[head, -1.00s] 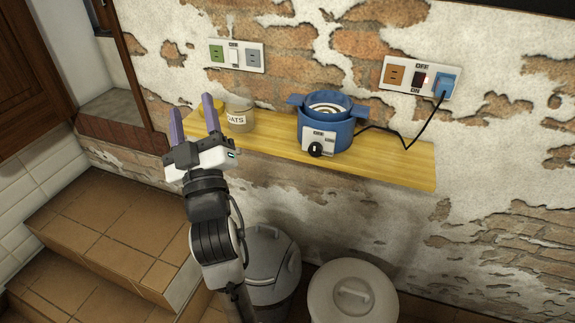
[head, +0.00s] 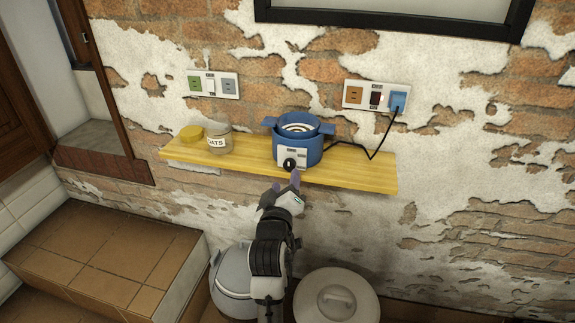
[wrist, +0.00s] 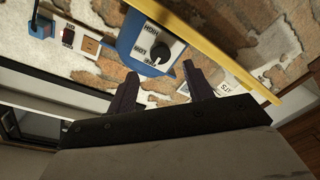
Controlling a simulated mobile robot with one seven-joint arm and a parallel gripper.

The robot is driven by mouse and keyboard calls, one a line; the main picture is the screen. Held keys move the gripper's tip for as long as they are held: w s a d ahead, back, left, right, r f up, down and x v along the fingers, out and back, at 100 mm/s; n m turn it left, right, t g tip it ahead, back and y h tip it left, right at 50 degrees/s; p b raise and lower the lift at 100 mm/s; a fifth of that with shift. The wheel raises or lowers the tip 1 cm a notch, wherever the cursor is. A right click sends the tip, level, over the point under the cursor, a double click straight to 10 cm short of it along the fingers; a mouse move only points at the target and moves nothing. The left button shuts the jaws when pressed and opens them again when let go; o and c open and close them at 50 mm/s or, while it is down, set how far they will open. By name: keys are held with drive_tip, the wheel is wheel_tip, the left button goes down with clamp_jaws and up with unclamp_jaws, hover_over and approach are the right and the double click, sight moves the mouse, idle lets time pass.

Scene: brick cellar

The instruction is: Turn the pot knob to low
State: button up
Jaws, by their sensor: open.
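The blue electric pot (head: 298,150) stands on the wooden shelf, with a white control panel on its front. Its black knob (head: 289,164) is on that panel. In the wrist view the knob (wrist: 158,57) shows beyond the fingers, with printed labels beside it; one reads like HIGH. Which setting the knob points to is too small to tell. My gripper (head: 286,181) is just below and in front of the knob, pointing at the panel. In the wrist view its two purple fingers (wrist: 159,82) are spread apart, with nothing between them. I cannot tell whether they touch the panel.
The yellow shelf (head: 360,174) has free room right of the pot. A black cord runs to a blue plug (head: 398,98) in the wall socket. Lidded bins (head: 336,300) stand below.

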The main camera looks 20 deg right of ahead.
sight(289, 167)
drive_tip(key=p+x, duration=0.1)
drive_tip(key=x, duration=0.5)
drive_tip(key=shift+w+d, duration=0.15)
drive_tip(key=shift+w, duration=0.2)
drive_tip(key=c, duration=1)
drive_tip(key=shift+o, duration=0.2)
